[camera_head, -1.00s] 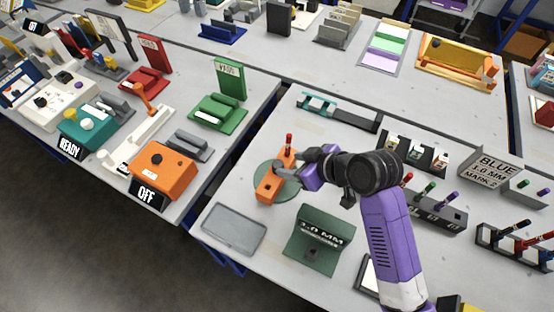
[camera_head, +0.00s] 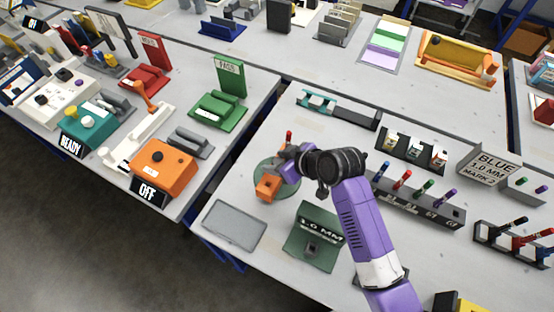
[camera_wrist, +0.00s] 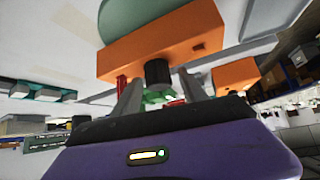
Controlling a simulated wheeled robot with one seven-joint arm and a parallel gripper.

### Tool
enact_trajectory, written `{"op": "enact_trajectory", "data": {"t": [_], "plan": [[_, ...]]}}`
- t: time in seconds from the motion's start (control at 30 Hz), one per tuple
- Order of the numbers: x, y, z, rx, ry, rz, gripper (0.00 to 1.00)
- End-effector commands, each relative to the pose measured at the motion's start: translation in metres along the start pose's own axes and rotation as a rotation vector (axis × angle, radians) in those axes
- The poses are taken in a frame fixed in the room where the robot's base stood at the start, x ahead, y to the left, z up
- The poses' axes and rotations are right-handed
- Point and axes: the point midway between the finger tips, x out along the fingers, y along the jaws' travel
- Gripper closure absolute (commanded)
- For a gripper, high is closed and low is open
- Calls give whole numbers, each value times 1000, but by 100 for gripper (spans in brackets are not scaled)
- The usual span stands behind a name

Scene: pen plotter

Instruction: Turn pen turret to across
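The pen turret (camera_head: 267,187) is an orange bar on a round green disc (camera_head: 262,170), with a red pen (camera_head: 289,136) upright at its far end. In the head view my gripper (camera_head: 284,155) covers the bar's middle. In the wrist view the orange turret body (camera_wrist: 165,42) fills the upper middle. A short black post (camera_wrist: 158,73) with a green end stands out from it. My gripper's grey fingers (camera_wrist: 158,90) are apart, one on each side of this post, with narrow gaps showing. A red pen part (camera_wrist: 122,84) shows just left of the fingers.
A green block marked 1.0 MM (camera_head: 316,228) and a grey tray (camera_head: 235,224) stand in front of the turret. A dark rack of coloured pens (camera_head: 425,200) is to the right. A teal and black holder (camera_head: 345,112) lies behind.

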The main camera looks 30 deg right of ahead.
Motion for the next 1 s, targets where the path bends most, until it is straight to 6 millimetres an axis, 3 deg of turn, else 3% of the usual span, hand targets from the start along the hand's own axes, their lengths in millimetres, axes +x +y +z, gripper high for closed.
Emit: {"op": "enact_trajectory", "data": {"t": [0.03, 0.23, 1.0], "plan": [[0, 0, 0, 0, 0, 0, 60], [0, 0, 0, 0, 0, 0, 99], [0, 0, 0, 1, 0, 0, 100]]}}
